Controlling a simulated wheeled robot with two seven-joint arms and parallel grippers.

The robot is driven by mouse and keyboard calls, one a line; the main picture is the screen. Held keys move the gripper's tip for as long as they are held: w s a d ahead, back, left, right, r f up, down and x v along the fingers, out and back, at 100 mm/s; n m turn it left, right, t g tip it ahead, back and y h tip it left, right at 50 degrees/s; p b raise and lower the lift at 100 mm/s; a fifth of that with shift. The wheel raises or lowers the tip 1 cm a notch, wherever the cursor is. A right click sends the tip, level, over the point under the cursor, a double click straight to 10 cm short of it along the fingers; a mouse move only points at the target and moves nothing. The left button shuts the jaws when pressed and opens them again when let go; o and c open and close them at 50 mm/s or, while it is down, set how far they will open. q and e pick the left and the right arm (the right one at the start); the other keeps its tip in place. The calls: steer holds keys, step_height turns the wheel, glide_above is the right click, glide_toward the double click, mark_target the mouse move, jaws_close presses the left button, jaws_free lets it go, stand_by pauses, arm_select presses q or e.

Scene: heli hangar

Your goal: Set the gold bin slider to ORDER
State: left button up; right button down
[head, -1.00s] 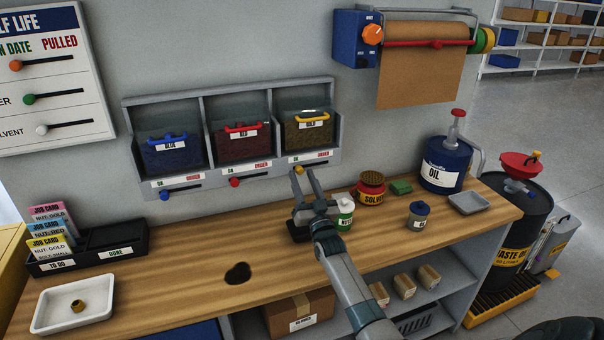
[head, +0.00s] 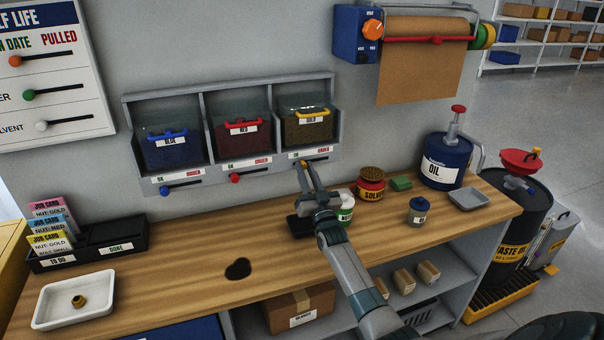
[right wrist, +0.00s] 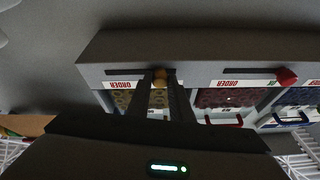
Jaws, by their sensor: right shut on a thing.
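The gold bin (head: 306,128) is the rightmost of three wall bins, with an OK / ORDER label strip (head: 309,153) under it. My right gripper (head: 304,164) reaches up to the slider below that strip. In the right wrist view, the gold slider knob (right wrist: 160,76) sits between the two fingertips, and the gripper (right wrist: 161,82) is shut on it. That view is upside down. The empty slot (right wrist: 126,71) runs from the knob towards the ORDER label (right wrist: 124,85), so the knob is at the OK end. My left gripper is not in view.
The red slider knob (head: 235,177) and blue slider knob (head: 166,190) are at the left ends of their slots. The bench middle is mostly clear.

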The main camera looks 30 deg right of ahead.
steer(key=d, duration=0.2)
steer(key=s+d+b, duration=0.1)
steer(key=d, duration=0.1)
steer(key=d+b, duration=0.1)
steer(key=d, duration=0.2)
steer(key=shift+s+f, duration=0.2)
steer(key=shift+s, duration=0.2)
steer(key=shift+s+d+r+b, duration=0.1)
steer(key=shift+d+r+b, duration=0.05)
steer(key=shift+d+b, duration=0.3)
steer(key=c, duration=2)
jaws_free()
steer(key=o, duration=0.4)
steer(key=shift+d, duration=0.2)
steer(key=shift+s, duration=0.15)
